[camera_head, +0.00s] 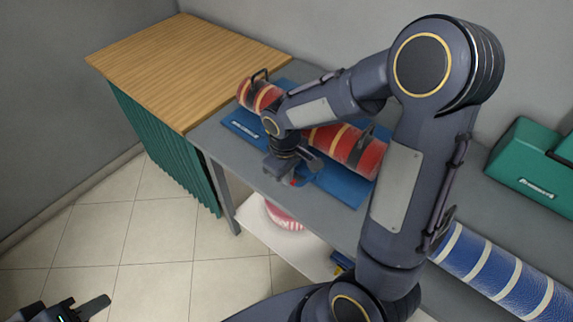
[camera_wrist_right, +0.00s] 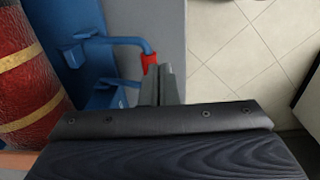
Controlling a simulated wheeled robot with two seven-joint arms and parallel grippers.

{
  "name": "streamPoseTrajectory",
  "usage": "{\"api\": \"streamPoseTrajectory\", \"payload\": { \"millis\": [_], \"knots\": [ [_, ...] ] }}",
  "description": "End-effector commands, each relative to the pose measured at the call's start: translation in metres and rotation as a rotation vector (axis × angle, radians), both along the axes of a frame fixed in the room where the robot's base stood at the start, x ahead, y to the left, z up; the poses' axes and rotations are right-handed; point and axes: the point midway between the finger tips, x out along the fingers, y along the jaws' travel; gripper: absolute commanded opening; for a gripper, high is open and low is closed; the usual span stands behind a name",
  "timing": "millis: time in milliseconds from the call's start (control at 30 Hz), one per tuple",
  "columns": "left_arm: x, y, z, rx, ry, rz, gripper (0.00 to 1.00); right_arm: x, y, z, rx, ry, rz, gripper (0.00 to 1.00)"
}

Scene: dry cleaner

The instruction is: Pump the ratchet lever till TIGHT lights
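A blue cradle (camera_head: 345,187) on the grey bench holds a red roll (camera_head: 345,147) with cream bands; the roll also shows in the right wrist view (camera_wrist_right: 25,85). The blue ratchet lever (camera_wrist_right: 115,42) has a red tip (camera_wrist_right: 149,60) and stands beside the roll. My right gripper (camera_head: 290,180) is at the lever; in the right wrist view its fingers (camera_wrist_right: 163,78) are together, right at the red tip, and I cannot tell whether they touch it. My left gripper (camera_head: 82,310) is low at the bottom left, away from the bench, partly cut off. I see no lit TIGHT sign.
A wooden-topped table (camera_head: 185,65) with a green curtain adjoins the bench at left. A blue striped roll (camera_head: 500,275) and a green case (camera_head: 525,170) are at right. A lower shelf (camera_head: 262,228) holds a red-and-white item (camera_head: 283,217). The tiled floor at left is clear.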

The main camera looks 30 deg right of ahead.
Motion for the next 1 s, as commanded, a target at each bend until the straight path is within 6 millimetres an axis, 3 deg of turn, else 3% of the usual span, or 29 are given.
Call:
{"api": "streamPoseTrajectory", "payload": {
  "millis": [233, 300, 600, 800, 1000],
  "knots": [
    [0.0, 0.0, 0.041, 0.0, 0.0, 0.0, 0.34, 0.006, 0.002, 0.049, 0.002, -0.001, 0.0, 0.0],
    [0.0, 0.0, 0.032, 0.0, -0.002, 0.001, 0.34, 0.006, 0.003, 0.057, 0.001, -0.007, 0.001, 0.0],
    [0.0, 0.0, 0.031, 0.0, 0.0, 0.0, 0.34, 0.004, 0.007, 0.118, 0.002, -0.005, 0.0, 0.0],
    [0.0, 0.0, 0.031, 0.0, 0.0, 0.0, 0.34, 0.003, 0.008, 0.136, 0.001, -0.002, 0.001, 0.0],
    [0.0, 0.0, 0.031, 0.0, 0.0, 0.0, 0.34, 0.003, 0.008, 0.138, 0.0, 0.0, 0.001, 0.0]
  ]
}}
